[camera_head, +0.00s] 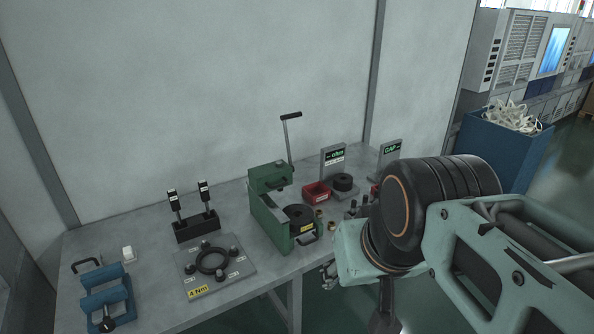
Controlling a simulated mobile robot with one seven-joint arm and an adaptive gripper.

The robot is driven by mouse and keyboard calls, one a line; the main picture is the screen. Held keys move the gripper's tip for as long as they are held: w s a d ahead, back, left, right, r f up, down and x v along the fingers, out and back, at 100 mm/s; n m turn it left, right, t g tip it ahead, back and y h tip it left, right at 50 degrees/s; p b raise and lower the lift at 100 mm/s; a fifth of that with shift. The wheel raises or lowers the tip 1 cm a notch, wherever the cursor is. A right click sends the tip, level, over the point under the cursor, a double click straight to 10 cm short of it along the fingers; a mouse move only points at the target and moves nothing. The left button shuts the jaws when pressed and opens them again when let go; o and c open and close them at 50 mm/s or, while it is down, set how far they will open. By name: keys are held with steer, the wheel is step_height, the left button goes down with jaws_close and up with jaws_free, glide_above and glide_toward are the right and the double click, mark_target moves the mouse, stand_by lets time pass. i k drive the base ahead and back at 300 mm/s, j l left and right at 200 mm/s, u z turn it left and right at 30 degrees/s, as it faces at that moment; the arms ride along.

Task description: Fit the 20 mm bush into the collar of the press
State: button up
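The green press (267,210) stands near the middle of the bench, with its long lever (288,135) raised. A dark round part, apparently the collar (299,213), sits low at the press's front right, above a yellow label. Two small brass-coloured rings (319,213), apparently bushes, lie on the bench just right of the press. Their sizes cannot be read. My gripper (385,312) hangs at the bottom edge, right of the press and in front of the bench. It is dark and partly cut off, so its fingers and anything between them do not show clearly.
A red bin (316,192) and a black round part (343,183) below a sign stand behind the rings. Several small dark posts (353,210) stand beside my arm. A plate with a black ring (213,262) and a blue fixture (107,297) occupy the left. My arm hides the bench's right end.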

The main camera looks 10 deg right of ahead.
mark_target(277, 224)
steer(key=i+l+u, duration=0.1)
steer(key=u, duration=0.4)
steer(key=i+l+u, duration=0.1)
steer(key=l+u, duration=0.15)
steer(key=i+l+u, duration=0.1)
steer(key=l+u, duration=0.15)
steer(key=l, duration=0.2)
steer(key=i+l+u, duration=0.2)
steer(key=l, duration=0.55)
steer(key=l+u, duration=0.1)
steer(key=l, duration=1.35)
steer(key=i, duration=0.05)
